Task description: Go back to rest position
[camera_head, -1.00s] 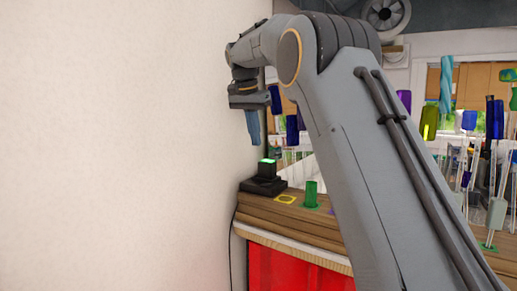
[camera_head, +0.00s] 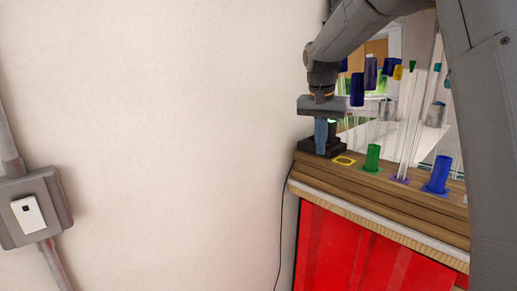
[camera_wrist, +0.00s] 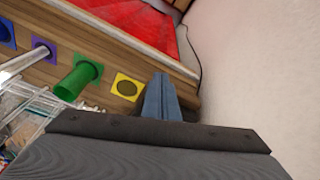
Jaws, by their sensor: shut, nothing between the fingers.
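My gripper (camera_head: 321,133) hangs from my arm, pointing down, at the left end of the wooden counter (camera_head: 405,205). Its blue-grey fingers are shut with nothing between them. They overlap a black device (camera_head: 337,147) with a green light in the head view; I cannot tell whether they touch it. In the wrist view the shut fingers (camera_wrist: 162,97) are beside a yellow square with a round hole (camera_wrist: 127,87). The yellow square (camera_head: 344,160) also shows in the head view, right of the gripper.
A green cylinder (camera_head: 372,157) and a blue cylinder (camera_head: 438,174) stand along the counter edge. Glass rods with coloured ends (camera_head: 412,120) stand behind. A pale wall (camera_head: 150,120) closes the left side, with a grey switch box (camera_head: 34,207). Red panels (camera_head: 365,250) are below the counter.

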